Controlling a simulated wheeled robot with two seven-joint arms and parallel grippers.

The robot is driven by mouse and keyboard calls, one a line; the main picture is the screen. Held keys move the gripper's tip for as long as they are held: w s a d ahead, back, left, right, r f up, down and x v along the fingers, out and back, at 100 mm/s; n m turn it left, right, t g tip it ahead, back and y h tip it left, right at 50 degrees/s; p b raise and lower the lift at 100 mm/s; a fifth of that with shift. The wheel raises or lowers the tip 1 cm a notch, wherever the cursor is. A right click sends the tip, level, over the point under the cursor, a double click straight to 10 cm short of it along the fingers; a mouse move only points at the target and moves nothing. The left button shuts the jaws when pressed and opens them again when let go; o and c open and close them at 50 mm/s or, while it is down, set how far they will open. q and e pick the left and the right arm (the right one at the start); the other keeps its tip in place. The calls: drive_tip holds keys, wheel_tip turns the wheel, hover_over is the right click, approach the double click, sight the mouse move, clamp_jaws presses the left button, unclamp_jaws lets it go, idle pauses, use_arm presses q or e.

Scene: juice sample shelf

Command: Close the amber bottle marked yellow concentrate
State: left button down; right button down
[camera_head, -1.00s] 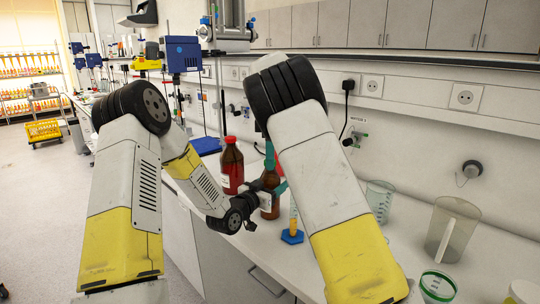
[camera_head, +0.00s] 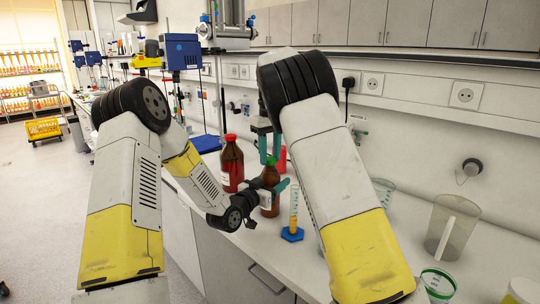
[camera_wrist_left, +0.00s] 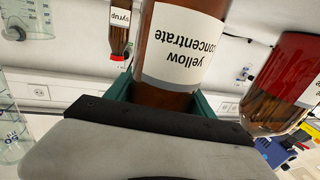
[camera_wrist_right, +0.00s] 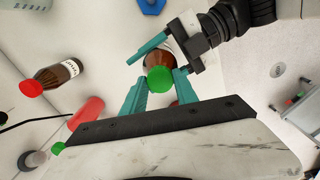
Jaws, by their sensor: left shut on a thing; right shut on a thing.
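The amber bottle marked yellow concentrate (camera_wrist_left: 178,52) stands on the bench (camera_head: 330,262); it also shows in the head view (camera_head: 268,200). My left gripper (camera_head: 268,189) is shut around its body from the front. In the left wrist view the bottle appears upside down, its label readable, its neck hidden. My right gripper (camera_head: 269,155) points down over the bottle's top. In the right wrist view a green cap (camera_wrist_right: 160,79) lies between its fingertips, in line with the bottle mouth, and the jaws are shut on it. I cannot tell whether the cap is seated on the neck.
A red-capped amber bottle (camera_head: 231,164) stands close left of the held bottle. A graduated cylinder on a blue base (camera_head: 292,234) stands close right. A red-capped syrup bottle (camera_wrist_right: 58,74) and a red object (camera_wrist_right: 87,112) are nearby. Beakers and a jug (camera_head: 452,228) stand farther right.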

drive_tip(key=m, duration=0.8)
drive_tip(key=shift+m, duration=0.4)
drive_tip(key=m, duration=0.7)
drive_tip(key=shift+m, duration=0.4)
drive_tip(key=c, duration=0.9)
unclamp_jaws()
drive_tip(key=shift+c, duration=0.2)
drive_tip(key=shift+r, duration=2.25)
